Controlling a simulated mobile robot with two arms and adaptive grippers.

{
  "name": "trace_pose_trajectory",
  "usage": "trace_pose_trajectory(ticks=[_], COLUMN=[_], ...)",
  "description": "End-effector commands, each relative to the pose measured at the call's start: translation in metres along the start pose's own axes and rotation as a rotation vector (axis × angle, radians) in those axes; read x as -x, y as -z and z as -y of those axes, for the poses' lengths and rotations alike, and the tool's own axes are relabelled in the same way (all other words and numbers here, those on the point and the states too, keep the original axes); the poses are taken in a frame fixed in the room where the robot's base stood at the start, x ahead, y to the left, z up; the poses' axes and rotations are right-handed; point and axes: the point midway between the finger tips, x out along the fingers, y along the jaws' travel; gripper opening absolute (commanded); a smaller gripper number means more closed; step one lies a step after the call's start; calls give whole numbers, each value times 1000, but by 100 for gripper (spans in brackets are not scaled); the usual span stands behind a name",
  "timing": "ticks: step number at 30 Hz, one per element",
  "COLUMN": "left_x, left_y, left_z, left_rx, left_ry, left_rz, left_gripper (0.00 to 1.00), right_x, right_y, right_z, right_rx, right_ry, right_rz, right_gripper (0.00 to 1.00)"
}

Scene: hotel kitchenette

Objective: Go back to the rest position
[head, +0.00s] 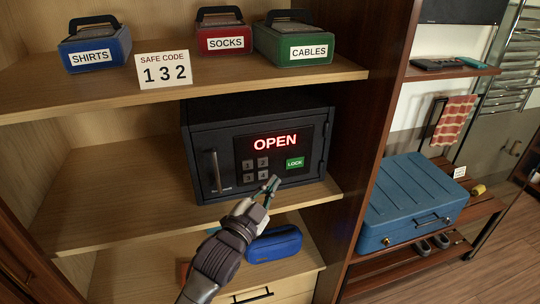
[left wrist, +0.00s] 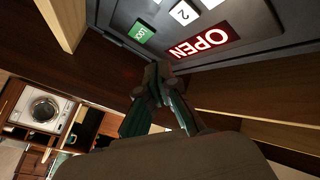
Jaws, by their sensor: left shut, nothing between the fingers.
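My left gripper (head: 271,186) is in front of the lower right part of a dark safe (head: 220,125), below its green LOCK button (head: 294,163). Its fingers are shut with nothing between them. The safe stands on the middle shelf, its door looks closed, and its display (head: 274,142) reads OPEN in red. In the left wrist view the shut fingers (left wrist: 158,85) point toward the safe's panel, with the OPEN display (left wrist: 200,45) and the LOCK button (left wrist: 143,34) beyond them. I cannot tell whether the fingertips touch the safe. My right gripper is not in view.
Boxes labelled SHIRTS (head: 95,45), SOCKS (head: 221,33) and CABLES (head: 293,43) and a SAFE CODE 132 card (head: 163,70) stand on the upper shelf. A blue case (head: 273,245) lies below my gripper. A blue suitcase (head: 415,200) lies on a bench at right.

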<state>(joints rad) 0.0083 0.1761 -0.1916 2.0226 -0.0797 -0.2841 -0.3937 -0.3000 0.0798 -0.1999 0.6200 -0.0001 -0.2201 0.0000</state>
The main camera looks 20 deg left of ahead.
Motion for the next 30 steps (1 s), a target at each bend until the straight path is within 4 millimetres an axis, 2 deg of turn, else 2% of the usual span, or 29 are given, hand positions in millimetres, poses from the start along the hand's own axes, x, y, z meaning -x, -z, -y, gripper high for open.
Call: trace_pose_trajectory(ticks=[5,8,11,12,16,21,30], left_x=[4,24,66,88,158,225,316], left_y=[-6,-28,-64,-78,-109,-124,-126], left_z=[-4,-19,-44,-56,-83,-101,-115], left_rx=[13,70,167,213,330,415,501], left_ry=[-12,-62,-145,-180,-267,-329,-392], left_rz=[27,142,353,453,736,978,1287], left_gripper=[0,0,0,0,0,0,0], right_x=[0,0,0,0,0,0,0], right_y=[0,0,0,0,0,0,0], right_z=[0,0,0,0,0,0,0], right_rx=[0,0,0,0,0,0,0], right_ry=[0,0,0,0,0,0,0], right_rz=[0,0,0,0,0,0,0], right_gripper=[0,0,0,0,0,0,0])
